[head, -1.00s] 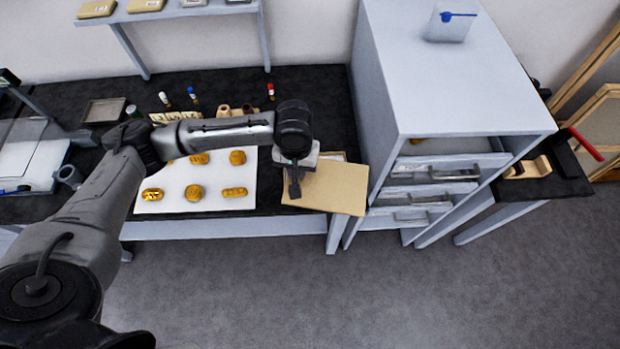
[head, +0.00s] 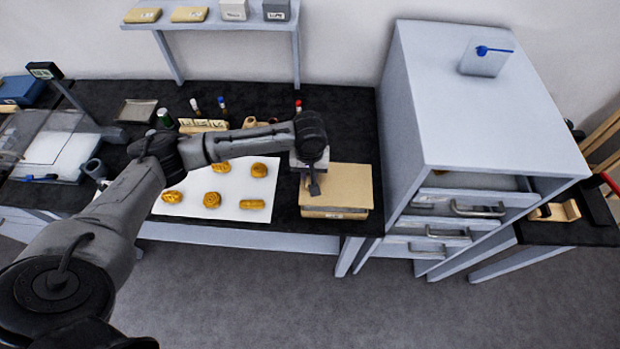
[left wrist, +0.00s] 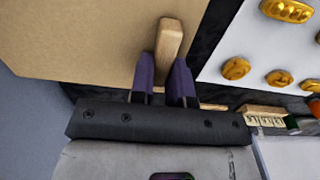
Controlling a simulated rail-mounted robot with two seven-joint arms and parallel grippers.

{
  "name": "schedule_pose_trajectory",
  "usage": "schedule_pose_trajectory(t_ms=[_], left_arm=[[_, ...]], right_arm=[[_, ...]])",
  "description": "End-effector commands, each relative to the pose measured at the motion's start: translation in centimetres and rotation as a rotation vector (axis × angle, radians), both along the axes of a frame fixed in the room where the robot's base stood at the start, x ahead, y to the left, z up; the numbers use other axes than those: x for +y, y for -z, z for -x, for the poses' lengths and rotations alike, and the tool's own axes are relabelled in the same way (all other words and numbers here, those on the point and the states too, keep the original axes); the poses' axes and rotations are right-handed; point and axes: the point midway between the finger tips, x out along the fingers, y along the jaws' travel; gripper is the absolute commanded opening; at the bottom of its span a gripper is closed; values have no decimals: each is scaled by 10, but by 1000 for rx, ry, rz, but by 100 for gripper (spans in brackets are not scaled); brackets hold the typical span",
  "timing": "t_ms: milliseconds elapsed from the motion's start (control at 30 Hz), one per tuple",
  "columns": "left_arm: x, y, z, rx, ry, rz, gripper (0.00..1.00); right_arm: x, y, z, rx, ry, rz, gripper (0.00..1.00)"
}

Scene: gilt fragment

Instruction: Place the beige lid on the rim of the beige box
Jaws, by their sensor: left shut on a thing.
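The beige lid (head: 345,184) is a flat board. It lies level and roughly squared over the beige box (head: 336,213), whose front shows just below it at the right end of the black bench. I cannot tell whether the lid touches the rim. My left gripper (head: 314,187) is above the lid's left side. In the left wrist view its two fingers (left wrist: 163,82) are shut on the wooden handle (left wrist: 170,38) of the lid (left wrist: 75,40). The lid hides the box there. My right gripper is not in view.
A white sheet (head: 228,206) with several golden pieces lies left of the box. A grey drawer cabinet (head: 405,150) stands close on the right, with drawers partly out. Small bottles and a wooden rack (head: 203,126) stand behind the sheet.

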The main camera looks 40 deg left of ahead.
Motion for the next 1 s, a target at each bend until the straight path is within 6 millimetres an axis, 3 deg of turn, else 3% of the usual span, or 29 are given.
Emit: schedule_pose_trajectory(t_ms=[233, 567, 600, 867, 1000], left_arm=[[0, 34, 0, 1, 1, -1, 0], [0, 36, 0, 1, 1, -1, 0], [0, 37, 1, 1, 1, -1, 17], [0, 37, 0, 1, 1, -1, 42], [0, 37, 0, 1, 1, -1, 42]], right_arm=[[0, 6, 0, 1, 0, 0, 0], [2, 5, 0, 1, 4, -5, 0], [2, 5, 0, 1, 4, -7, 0], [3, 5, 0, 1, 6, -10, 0], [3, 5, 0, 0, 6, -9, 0]])
